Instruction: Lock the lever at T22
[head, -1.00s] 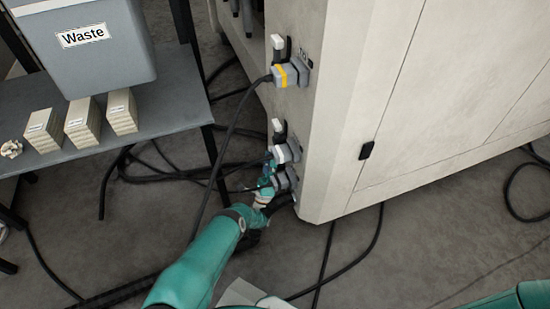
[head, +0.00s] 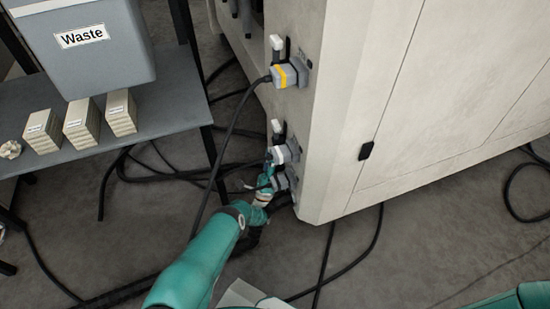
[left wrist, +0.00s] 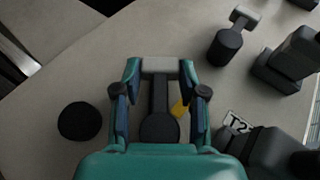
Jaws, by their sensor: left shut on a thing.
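The T22 lever shows in the left wrist view as a pale grey handle (left wrist: 160,66) on a dark stem above a round dark base. My left gripper (left wrist: 160,82) has one finger on each side of it and is shut on it. A label (left wrist: 237,121) reading "T2", its end hidden, is right of the base. In the head view my left gripper (head: 265,183) is at the low connectors of the cabinet's left face, and the lever is hidden there. My right gripper is not in view.
The pale cabinet (head: 400,110) fills the right. A grey connector with a yellow band (head: 287,75) and a white-tipped lever (head: 276,43) sit higher up. A table (head: 160,110) with a Waste bin (head: 90,60) and several blocks stands left. Black cables (head: 150,178) lie on the floor.

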